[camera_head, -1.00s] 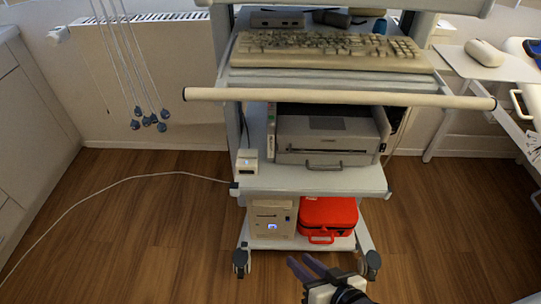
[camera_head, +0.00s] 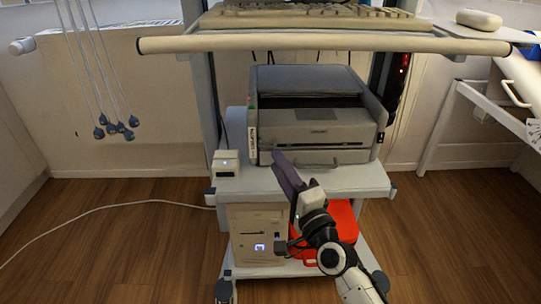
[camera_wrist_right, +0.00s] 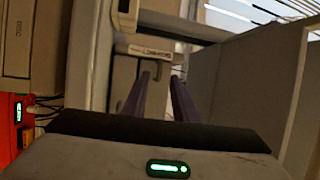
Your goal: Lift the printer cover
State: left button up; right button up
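The grey printer (camera_head: 300,128) stands on the middle shelf of the cart in the head view. Its cover (camera_head: 315,114) is the grey upper panel; it looks down, with a dark recess behind it. A handle shows low on the printer's front. My right gripper (camera_head: 281,160) is in front of the printer's lower front, near the shelf edge, with purple fingers pointing up towards it. In the right wrist view its two fingers (camera_wrist_right: 160,95) are apart with nothing between them, so it is open. I cannot tell whether it touches the printer. My left gripper is not in view.
The shelf (camera_head: 350,180) juts out under the printer, with a small white box (camera_head: 225,163) at its left. A pale bar (camera_head: 330,41) crosses above. A computer tower (camera_head: 255,232) and a red case (camera_head: 345,222) sit below. A cable lies on the left floor.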

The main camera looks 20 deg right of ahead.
jog(key=w, duration=0.5)
jog(key=shift+w+a+r+b, duration=0.2)
jog(key=shift+a+r+b, duration=0.15)
jog(key=shift+r+b, duration=0.05)
grip_shut()
dwell(1.0)
